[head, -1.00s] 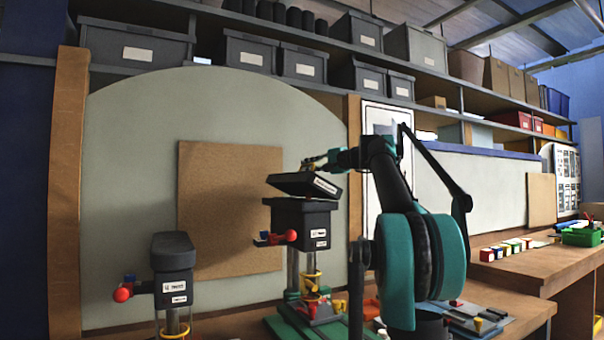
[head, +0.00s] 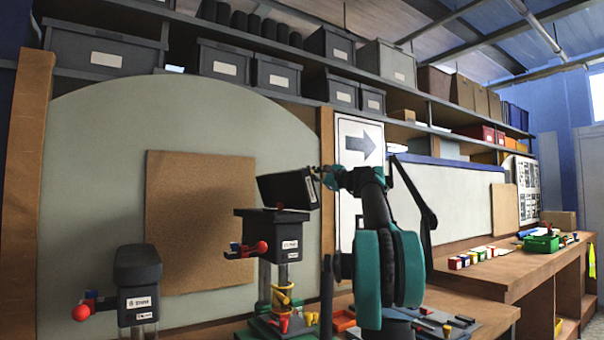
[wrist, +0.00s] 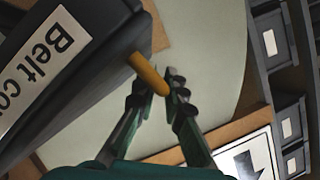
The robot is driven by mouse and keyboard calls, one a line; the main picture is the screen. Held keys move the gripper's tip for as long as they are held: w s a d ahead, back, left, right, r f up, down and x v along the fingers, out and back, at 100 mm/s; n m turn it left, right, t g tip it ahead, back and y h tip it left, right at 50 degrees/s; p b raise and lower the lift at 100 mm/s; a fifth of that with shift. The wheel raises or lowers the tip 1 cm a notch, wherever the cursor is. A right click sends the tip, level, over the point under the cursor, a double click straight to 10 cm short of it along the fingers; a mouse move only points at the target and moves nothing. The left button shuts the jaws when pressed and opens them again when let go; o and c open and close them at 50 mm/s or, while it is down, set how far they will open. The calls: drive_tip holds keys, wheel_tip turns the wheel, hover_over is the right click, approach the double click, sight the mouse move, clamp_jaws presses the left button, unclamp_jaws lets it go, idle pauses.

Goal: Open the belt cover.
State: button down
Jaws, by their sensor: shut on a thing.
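The belt cover (head: 284,190) is a dark box lid on top of the right-hand drill press (head: 276,228). In the wrist view the cover (wrist: 75,85) fills the left side, with a white label partly reading "Belt co". An orange-yellow handle (wrist: 147,72) sticks out from it. My gripper (wrist: 158,88) is shut on this handle, a finger on either side. In the head view my gripper (head: 320,174) is small at the cover's right edge, and the handle is hard to make out.
A second drill press (head: 137,285) with a red knob stands at the lower left. A cork board (head: 200,215) hangs on the wall behind. Grey bins (head: 225,62) line the shelves above. A green tray (head: 541,243) sits on the bench at the right.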

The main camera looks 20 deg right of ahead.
drive_tip(key=shift+w+d+f, duration=0.1)
drive_tip(key=shift+d, duration=0.35)
drive_tip(key=c, duration=1.9)
unclamp_jaws()
drive_tip(key=shift+d, duration=0.1)
drive_tip(key=v, duration=1.2)
drive_tip(key=shift+f, duration=0.1)
